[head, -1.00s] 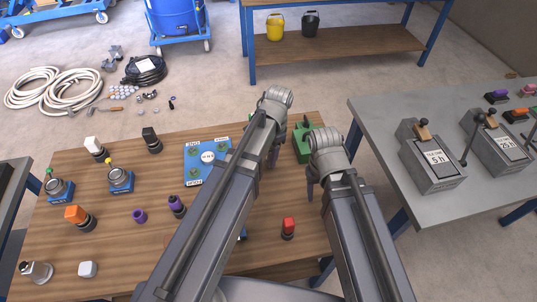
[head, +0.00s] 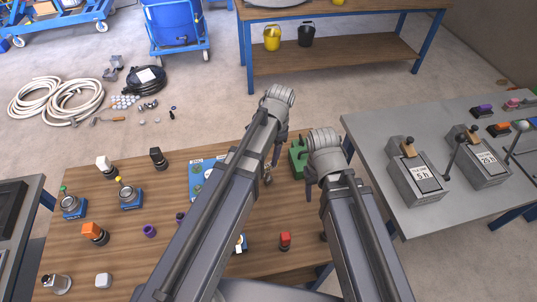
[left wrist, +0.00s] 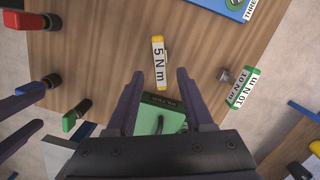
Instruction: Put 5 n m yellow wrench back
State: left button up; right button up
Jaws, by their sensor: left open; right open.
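The yellow wrench (left wrist: 159,50), labelled 5 N m, lies on the wooden table in the left wrist view, at and just beyond my left fingertips. My left gripper (left wrist: 158,76) is open, and its two fingers point toward the wrench without holding it. A green box (left wrist: 172,112) shows between the fingers, nearer the palm; in the head view it stands at the table's right side (head: 297,158). My left gripper (head: 277,153) is at its left in the head view. My right gripper (head: 309,188) is open and empty by the table's right edge. I cannot make out the yellow wrench in the head view.
A green 10 N m wrench (left wrist: 243,88) lies to the right in the left wrist view. A blue board (head: 197,182) and several knobs and switches are on the table's left. A red-topped switch (head: 285,240) is near the front. A grey table (head: 440,215) stands right.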

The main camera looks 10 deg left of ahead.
pick_arm(q)
notch_tip(320, 180, up, 3)
jog(key=shift+w+d+f+p, duration=0.1)
jog(key=shift+d+f+p, duration=0.1)
jog(key=shift+p, duration=0.55)
jog(key=s+d+n+t, duration=0.1)
jog(key=s+d+n, duration=0.3)
jog(key=s, duration=0.7)
jog(key=shift+s+f+n, duration=0.15)
jog(key=shift+s+n, duration=0.25)
jog(key=shift+n, duration=0.2)
pick_arm(e)
notch_tip(320, 180, up, 2)
jog(key=shift+r, duration=0.2)
